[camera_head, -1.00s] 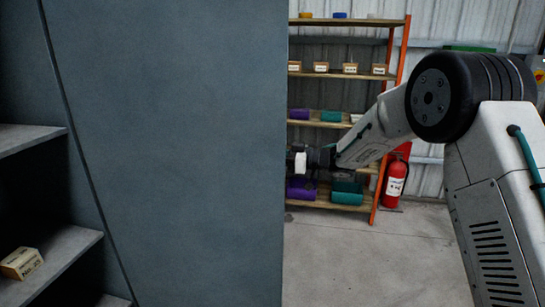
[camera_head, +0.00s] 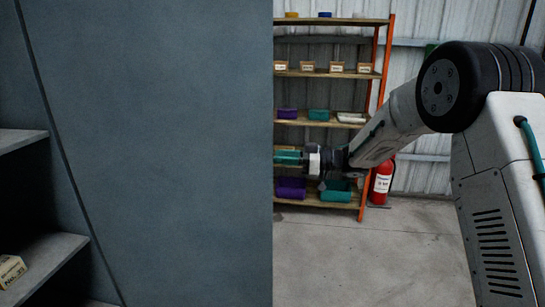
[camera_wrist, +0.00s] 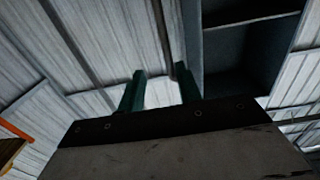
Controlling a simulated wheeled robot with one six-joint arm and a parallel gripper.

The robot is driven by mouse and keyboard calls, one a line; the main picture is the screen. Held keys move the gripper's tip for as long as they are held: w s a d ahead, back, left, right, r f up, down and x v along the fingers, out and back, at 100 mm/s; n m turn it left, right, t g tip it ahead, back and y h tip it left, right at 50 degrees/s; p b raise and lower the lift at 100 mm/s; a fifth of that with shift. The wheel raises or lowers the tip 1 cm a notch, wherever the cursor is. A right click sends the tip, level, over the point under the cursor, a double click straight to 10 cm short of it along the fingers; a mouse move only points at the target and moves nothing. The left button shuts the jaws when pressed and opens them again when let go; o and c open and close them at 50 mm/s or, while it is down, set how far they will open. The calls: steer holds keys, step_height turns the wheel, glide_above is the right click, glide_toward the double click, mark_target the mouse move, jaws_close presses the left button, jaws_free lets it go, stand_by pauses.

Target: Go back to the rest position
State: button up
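My gripper (camera_head: 289,157) shows at the end of my arm in the head view, just right of the edge of a large grey panel. Its teal fingers point left, and their tips are partly cut off by that edge. In the wrist view the two teal fingers of my gripper (camera_wrist: 160,72) stand apart with nothing between them. My arm is bent and reaches left from its shoulder at the right of the head view.
The grey panel (camera_head: 150,150) fills the left middle, beside dark shelves with a small labelled box (camera_head: 10,269). An orange-framed rack (camera_head: 369,100) with bins stands behind my gripper. A red fire extinguisher (camera_head: 382,183) stands beside it. The concrete floor (camera_head: 370,260) is clear.

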steer(key=shift+d, duration=0.25)
steer(key=shift+f, duration=0.1)
